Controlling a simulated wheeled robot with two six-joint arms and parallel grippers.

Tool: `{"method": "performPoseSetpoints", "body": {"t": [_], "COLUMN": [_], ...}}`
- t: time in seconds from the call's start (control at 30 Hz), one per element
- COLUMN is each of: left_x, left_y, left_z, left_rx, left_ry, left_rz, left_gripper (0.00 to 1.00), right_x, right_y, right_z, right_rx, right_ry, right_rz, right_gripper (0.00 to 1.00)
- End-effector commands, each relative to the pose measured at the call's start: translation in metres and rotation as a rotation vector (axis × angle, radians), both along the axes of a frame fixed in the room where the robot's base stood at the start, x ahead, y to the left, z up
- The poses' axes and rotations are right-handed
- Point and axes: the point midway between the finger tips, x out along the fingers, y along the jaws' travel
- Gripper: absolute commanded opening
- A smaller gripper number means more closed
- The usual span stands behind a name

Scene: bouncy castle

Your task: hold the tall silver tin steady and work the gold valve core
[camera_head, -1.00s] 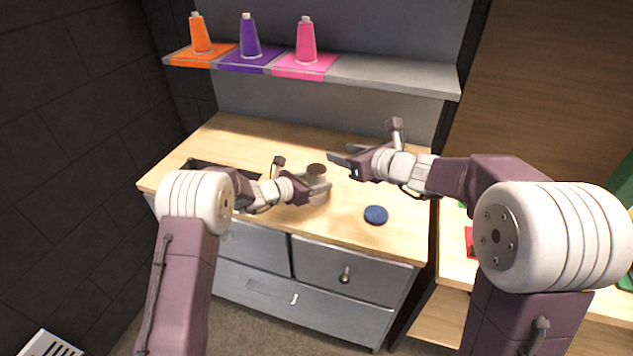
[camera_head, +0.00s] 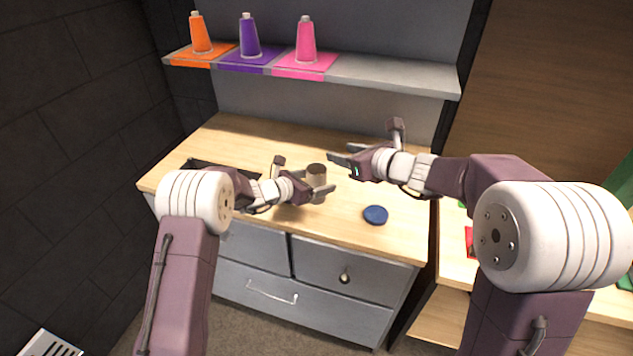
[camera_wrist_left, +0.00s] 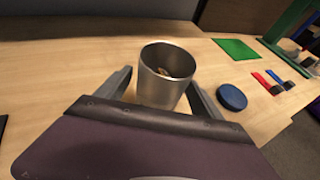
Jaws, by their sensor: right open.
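The tall silver tin (camera_head: 316,178) stands upright and open-topped on the wooden counter. In the left wrist view the tin (camera_wrist_left: 160,92) has a small gold-brown piece (camera_wrist_left: 164,72) inside, probably the valve core, its shape unclear. My left gripper (camera_head: 314,184) reaches in low from the left with its fingers apart, one on each side of the tin. In the left wrist view a gap shows beside the left finger; contact at the right finger is unclear. My right gripper (camera_head: 339,153) is open and empty, above and right of the tin.
A round blue disc (camera_head: 375,215) lies on the counter (camera_head: 280,137), right of the tin. A dark tray (camera_head: 225,170) lies behind my left arm. Orange, purple and pink cones stand on the shelf (camera_head: 395,75) above. A green sheet (camera_wrist_left: 237,49) lies on the neighbouring surface.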

Motion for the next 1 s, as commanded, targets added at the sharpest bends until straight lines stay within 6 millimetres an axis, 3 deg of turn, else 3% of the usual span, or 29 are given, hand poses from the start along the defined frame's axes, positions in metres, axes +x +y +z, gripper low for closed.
{"method": "performPoseSetpoints", "body": {"t": [0.37, 0.77, 1.0], "left_x": [-0.005, -0.065, -0.078], "left_y": [0.006, 0.068, 0.079], "left_z": [0.004, 0.039, 0.046], "left_rx": [0.000, 0.000, 0.001], "left_ry": [-0.001, -0.002, -0.001], "left_rz": [0.002, 0.004, 0.000], "left_gripper": [0.77, 0.77, 0.77], "right_x": [0.000, 0.000, 0.000], "right_y": [0.000, 0.000, 0.000], "right_z": [0.000, 0.000, 0.000], "right_rx": [0.000, 0.000, 0.000], "right_ry": [0.000, 0.000, 0.000], "right_rz": [0.000, 0.000, 0.000], "right_gripper": [0.45, 0.45, 0.45]}}
